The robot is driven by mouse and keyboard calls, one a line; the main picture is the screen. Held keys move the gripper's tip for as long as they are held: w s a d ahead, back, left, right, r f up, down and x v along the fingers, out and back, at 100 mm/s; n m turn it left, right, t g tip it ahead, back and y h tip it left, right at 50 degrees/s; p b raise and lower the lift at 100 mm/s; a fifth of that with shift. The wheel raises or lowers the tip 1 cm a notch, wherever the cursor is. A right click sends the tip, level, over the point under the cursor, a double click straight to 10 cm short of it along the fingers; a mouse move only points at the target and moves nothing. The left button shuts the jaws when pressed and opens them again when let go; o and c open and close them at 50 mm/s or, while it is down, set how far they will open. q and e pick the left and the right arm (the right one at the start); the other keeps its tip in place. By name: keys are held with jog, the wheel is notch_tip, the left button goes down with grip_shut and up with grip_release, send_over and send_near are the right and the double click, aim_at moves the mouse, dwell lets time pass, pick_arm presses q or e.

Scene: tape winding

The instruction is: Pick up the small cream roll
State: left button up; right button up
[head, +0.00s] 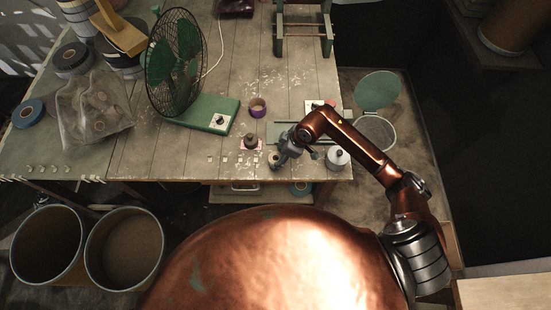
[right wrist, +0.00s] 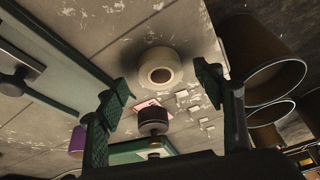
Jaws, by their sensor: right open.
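The small cream roll (right wrist: 159,66) lies on the worn wooden table, its dark round hole facing the right wrist camera. In the head view it shows as a small pale patch (head: 273,161) near the table's front edge, partly hidden by my right gripper. My right gripper (head: 283,158) is open and empty, just above and beside the roll. In the right wrist view its two fingers (right wrist: 164,78) stand apart, one on either side of the roll, with no clear contact. My left gripper is not in view.
A dark knob-like object (head: 250,142) sits left of the roll, with a purple roll (head: 257,107) behind it. A green fan (head: 180,55) stands further left. A white round pot (head: 337,158) is right of my gripper. Two bins (head: 124,249) stand on the floor.

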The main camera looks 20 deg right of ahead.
jog(key=shift+w+a+f, duration=0.2)
jog(key=shift+a+f, duration=0.1)
jog(key=shift+f, duration=0.35)
jog(key=shift+c, duration=0.2)
jog(key=c, duration=1.2)
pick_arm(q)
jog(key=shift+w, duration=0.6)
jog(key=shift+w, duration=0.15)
pick_arm(e)
jog(key=shift+r, duration=0.15)
